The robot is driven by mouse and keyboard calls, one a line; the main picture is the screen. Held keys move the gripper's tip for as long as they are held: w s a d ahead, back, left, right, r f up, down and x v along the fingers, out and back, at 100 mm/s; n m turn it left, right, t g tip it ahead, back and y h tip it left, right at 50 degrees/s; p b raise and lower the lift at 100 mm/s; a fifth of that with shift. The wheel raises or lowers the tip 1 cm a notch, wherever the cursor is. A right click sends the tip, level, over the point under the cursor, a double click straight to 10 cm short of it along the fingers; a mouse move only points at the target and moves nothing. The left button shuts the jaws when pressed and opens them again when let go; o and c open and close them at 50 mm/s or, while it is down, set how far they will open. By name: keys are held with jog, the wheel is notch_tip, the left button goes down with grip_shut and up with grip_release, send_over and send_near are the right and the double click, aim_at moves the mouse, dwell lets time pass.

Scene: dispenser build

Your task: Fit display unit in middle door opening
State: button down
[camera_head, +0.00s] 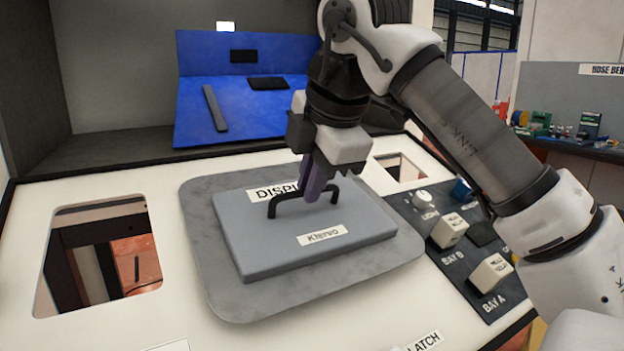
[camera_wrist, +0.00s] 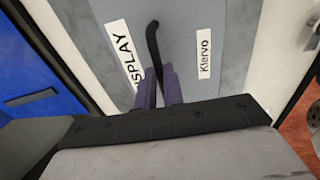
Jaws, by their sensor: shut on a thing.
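The display unit (camera_head: 310,252) is a grey slab with a black bar handle (camera_head: 335,200) and labels reading "DISPLAY" and "Klervo". It lies on a larger rounded grey plate (camera_head: 232,292) on the white door panel, between two openings; the middle opening itself cannot be seen. My gripper (camera_head: 315,188) is shut on the handle. In the wrist view, the purple fingers (camera_wrist: 160,88) close around the black handle (camera_wrist: 154,50), with the display unit (camera_wrist: 185,35) behind. Whether the unit sits flush or slightly above the panel cannot be told.
A left opening (camera_head: 100,258) and a small right opening (camera_head: 402,168) cut the white panel (camera_head: 180,305). A dark control plate (camera_head: 455,245) with a knob and "BAY A" and "BAY B" switches lies at right. A blue tray (camera_head: 190,110) stands behind.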

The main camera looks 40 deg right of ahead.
jog(key=shift+w+r, duration=0.25)
jog(key=shift+r, duration=0.15)
dwell(0.6)
jog(key=shift+s+f+t+b, duration=0.25)
jog(key=shift+f+t+b, duration=0.4)
jog(key=shift+b, duration=0.9)
jog(key=shift+s+a+r, duration=0.1)
jog(key=shift+r, duration=0.45)
dwell(0.9)
jog(key=shift+w+r+t+p, duration=0.2)
jog(key=shift+r+t+p, duration=0.1)
jog(key=shift+p, duration=0.1)
dwell(0.4)
jog(key=shift+s+f+t+h+b, duration=0.5)
jog(key=shift+t+b, duration=0.35)
jog(key=shift+b, duration=1.4)
jog(key=shift+s+r, duration=0.1)
jog(key=shift+r, duration=0.35)
dwell(0.5)
